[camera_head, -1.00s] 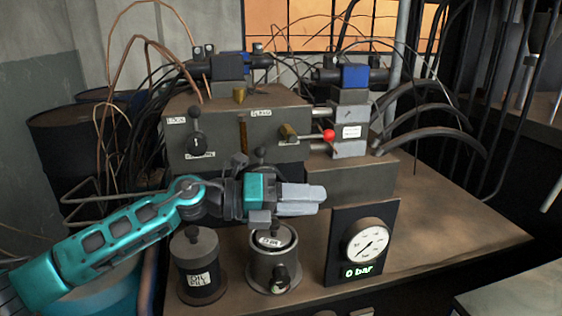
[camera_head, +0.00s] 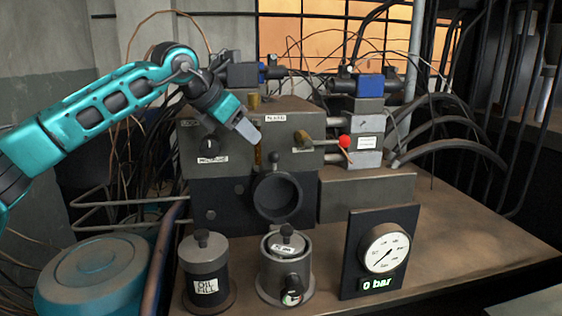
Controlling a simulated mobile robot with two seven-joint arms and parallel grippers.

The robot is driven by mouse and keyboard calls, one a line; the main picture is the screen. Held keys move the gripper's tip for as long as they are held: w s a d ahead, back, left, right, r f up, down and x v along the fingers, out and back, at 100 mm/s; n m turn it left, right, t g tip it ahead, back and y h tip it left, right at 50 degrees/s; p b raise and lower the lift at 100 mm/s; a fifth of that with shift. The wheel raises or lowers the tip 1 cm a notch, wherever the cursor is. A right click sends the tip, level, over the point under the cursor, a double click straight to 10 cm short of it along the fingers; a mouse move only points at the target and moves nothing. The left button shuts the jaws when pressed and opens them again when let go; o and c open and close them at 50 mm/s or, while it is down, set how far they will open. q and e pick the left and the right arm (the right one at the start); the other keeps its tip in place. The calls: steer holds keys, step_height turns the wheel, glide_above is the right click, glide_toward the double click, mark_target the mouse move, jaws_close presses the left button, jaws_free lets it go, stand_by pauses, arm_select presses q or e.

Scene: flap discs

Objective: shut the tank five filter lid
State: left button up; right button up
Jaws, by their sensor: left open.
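My left gripper (camera_head: 243,130) is raised in front of the grey valve block, pointing down and right. Its fingers overlap in this view, and nothing shows between them. Below and right of it, a round dark cup-like part (camera_head: 277,197) with a small knob on top faces me, apart from the gripper. In front of that stands a grey canister (camera_head: 284,280) with a labelled, knobbed top; its label is too small to read. I cannot tell for certain which part is the tank five filter lid. My right gripper is out of view.
A dark canister labelled oil fill (camera_head: 205,270) stands left of the grey canister. A gauge panel (camera_head: 378,250) reading 0 bar stands at right. The valve block (camera_head: 210,135) carries a red-knobbed lever (camera_head: 344,142). A teal drum (camera_head: 95,275) is at lower left. The bench's right side is clear.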

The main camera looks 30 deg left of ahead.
mark_target(270, 154)
arm_select(q)
steer(key=x, duration=1.2)
steer(key=shift+w+d+f+b, duration=0.15)
steer(key=shift+w+f+b, duration=0.05)
steer(key=shift+b, duration=0.15)
jaws_close()
